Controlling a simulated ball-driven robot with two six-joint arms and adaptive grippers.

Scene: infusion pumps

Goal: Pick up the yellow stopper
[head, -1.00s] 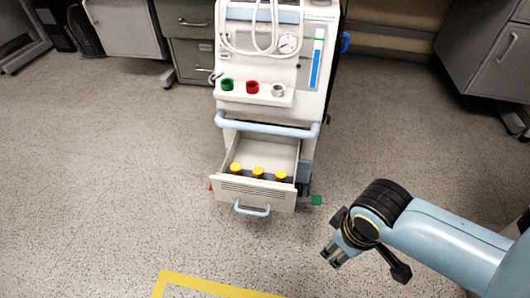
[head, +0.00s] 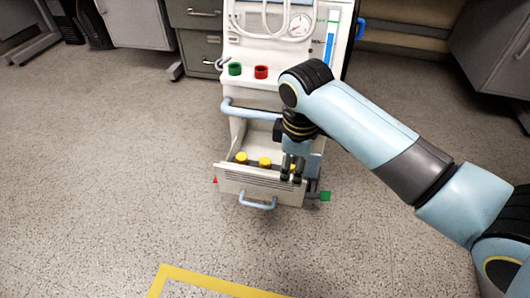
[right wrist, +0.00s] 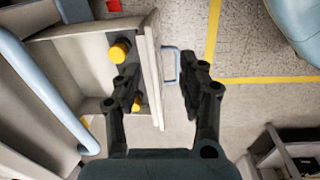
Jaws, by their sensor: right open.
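My right gripper is open, pointing down at the drawer's right front corner. In the right wrist view the open fingers (right wrist: 162,82) span the drawer's front wall, one finger on the inner side, one on the outer. One stopper (right wrist: 119,51) shows beyond the inner finger, and another (right wrist: 137,104) is partly covered by it. My left gripper is out of view.
The drawer front (head: 238,182) has a blue handle (head: 257,202). The floor left of the cart is clear.

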